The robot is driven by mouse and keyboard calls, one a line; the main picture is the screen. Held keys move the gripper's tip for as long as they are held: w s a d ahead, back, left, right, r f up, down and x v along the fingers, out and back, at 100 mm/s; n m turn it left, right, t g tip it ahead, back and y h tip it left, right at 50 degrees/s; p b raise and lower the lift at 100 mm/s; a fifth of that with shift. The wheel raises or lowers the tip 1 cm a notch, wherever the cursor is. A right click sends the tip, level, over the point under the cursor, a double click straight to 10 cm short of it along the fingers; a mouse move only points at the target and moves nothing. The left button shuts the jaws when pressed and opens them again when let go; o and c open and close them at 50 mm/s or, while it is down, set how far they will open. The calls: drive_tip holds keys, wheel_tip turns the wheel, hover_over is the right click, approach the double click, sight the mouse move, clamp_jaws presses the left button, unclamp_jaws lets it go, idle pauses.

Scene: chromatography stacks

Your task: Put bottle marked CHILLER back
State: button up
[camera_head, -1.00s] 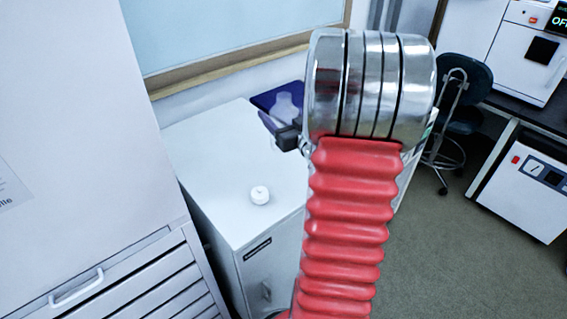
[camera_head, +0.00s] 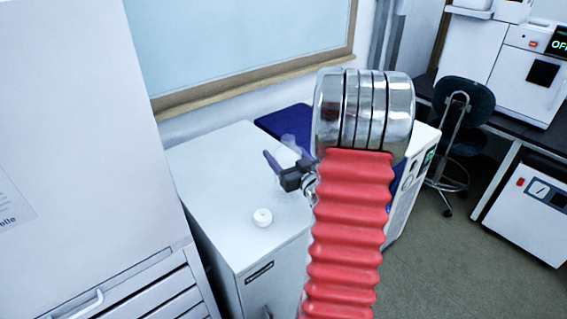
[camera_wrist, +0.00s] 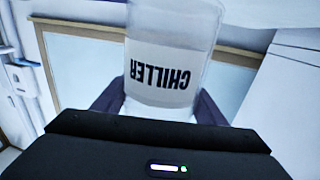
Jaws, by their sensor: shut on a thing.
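The CHILLER bottle (camera_wrist: 165,75) is clear plastic with a white label, and its black lettering shows upside down in the wrist view. My gripper (camera_wrist: 163,105) is shut on it, a dark jaw on each side. In the head view the pale bottle (camera_head: 290,146) shows faintly at my gripper (camera_head: 281,167), left of my arm's chrome end and over the white cabinet top. I cannot tell whether the bottle touches the top. Part of it is hidden by my gripper and arm.
A small white round cap-like piece (camera_head: 262,217) lies on the white cabinet (camera_head: 215,175). A dark blue surface (camera_head: 290,120) lies behind. A tall white cabinet with drawers (camera_head: 85,130) stands left. A chair (camera_head: 462,110) and bench equipment stand right, with open floor between.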

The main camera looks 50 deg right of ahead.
drive_tip(key=shift+f, duration=1.8)
drive_tip(key=o, duration=1.7)
drive_tip(key=shift+f, duration=0.1)
drive_tip(key=v, duration=1.2)
drive_tip(key=shift+s, duration=0.1)
